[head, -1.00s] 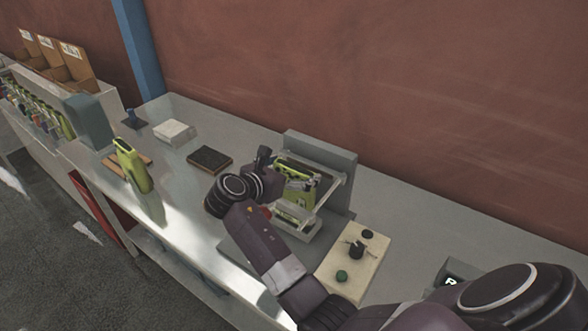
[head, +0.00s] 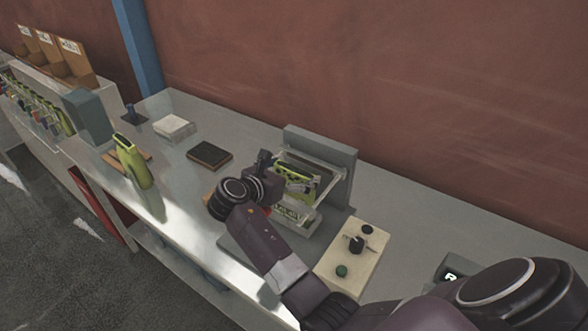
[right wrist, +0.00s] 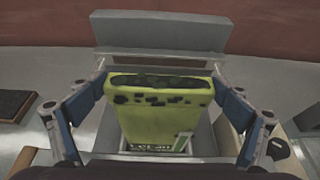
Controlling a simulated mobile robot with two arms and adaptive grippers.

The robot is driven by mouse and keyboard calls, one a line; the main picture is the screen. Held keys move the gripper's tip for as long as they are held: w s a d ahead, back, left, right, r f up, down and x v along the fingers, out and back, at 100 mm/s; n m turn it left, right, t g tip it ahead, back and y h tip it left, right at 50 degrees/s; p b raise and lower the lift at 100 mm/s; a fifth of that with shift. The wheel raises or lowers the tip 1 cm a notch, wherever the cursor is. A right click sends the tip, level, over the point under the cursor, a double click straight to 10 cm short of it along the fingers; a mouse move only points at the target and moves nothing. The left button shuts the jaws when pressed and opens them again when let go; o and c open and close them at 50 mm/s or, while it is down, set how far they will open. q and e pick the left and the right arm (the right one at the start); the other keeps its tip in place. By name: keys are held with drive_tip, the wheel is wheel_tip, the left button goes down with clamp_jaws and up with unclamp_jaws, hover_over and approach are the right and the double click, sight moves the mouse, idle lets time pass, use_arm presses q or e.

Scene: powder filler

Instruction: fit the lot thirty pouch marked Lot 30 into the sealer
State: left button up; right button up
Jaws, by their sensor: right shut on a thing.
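A yellow-green pouch (head: 296,184) is within the sealer (head: 340,165), a grey unit with an upright back plate and a clear frame at the front. My right gripper (head: 276,182) is shut on this pouch. In the right wrist view the pouch (right wrist: 165,120) stands upright between the two fingers, its dark top edge towards me, with the sealer's grey back plate (right wrist: 160,35) behind it. I cannot read its lot mark. Its lower end is partly hidden. My left gripper is not in view.
A cream control box (head: 350,262) with a knob and a green button stands right of the sealer. Another yellow-green pouch (head: 132,162) stands upright on a wooden board at the left. A dark pad (head: 209,154) and a white block (head: 174,127) lie between. The back right counter is clear.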

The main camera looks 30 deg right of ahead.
drive_tip(key=shift+f, duration=0.4)
drive_tip(key=o, duration=1.5)
drive_tip(key=shift+o, duration=0.4)
drive_tip(key=shift+f, duration=0.15)
drive_tip(key=shift+s+a, duration=0.1)
drive_tip(key=v, duration=0.7)
drive_tip(key=shift+r, duration=0.25)
drive_tip(key=shift+a, duration=0.1)
drive_tip(key=shift+a, duration=0.1)
